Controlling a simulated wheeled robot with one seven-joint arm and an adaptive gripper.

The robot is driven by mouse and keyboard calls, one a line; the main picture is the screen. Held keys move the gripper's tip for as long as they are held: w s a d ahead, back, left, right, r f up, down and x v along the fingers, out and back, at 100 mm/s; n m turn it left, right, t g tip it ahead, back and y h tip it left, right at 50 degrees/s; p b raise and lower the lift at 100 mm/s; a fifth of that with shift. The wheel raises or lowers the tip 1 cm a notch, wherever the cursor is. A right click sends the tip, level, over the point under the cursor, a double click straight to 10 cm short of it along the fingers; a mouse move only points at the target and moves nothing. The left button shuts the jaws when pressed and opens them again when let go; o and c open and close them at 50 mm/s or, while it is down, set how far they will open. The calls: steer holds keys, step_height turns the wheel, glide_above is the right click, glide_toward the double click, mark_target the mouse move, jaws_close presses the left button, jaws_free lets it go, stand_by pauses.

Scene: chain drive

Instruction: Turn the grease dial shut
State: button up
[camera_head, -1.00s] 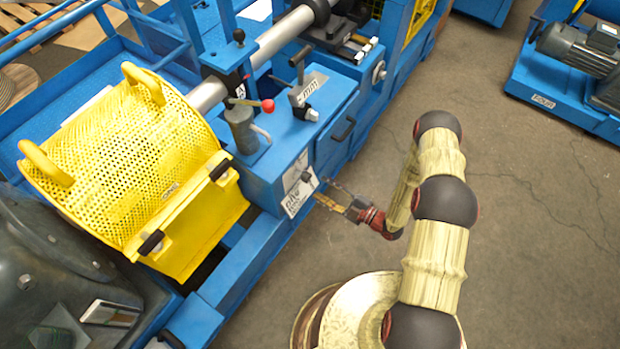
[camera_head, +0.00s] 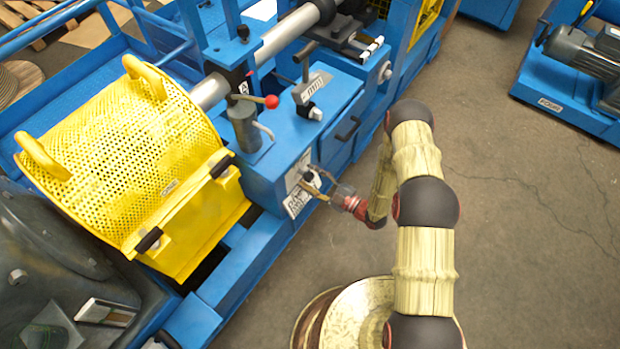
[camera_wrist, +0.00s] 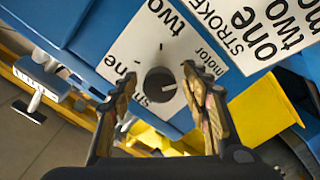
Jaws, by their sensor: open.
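A small dark round dial (camera_wrist: 160,85) sits on a white label plate (camera_wrist: 140,45) on a blue panel in the wrist view. A pale mark shows on its face, toward the right. Words such as "one", "two", "motor" and "STROKE" show near it; I cannot read "grease". My gripper (camera_wrist: 161,78) is open, with one finger on each side of the dial; I cannot tell whether they touch it. In the head view my gripper (camera_head: 313,185) is at the white-labelled front of the blue housing (camera_head: 264,185), and the dial cannot be made out there.
A yellow perforated guard (camera_head: 120,150) stands left of the housing. A red-knobbed lever (camera_head: 270,102) and other handles sit on top. A second white label plate (camera_wrist: 262,30) is close by in the wrist view. The floor (camera_head: 530,220) to the right is clear.

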steer(key=c, duration=0.3)
steer(key=c, duration=0.8)
steer(key=shift+c, duration=0.3)
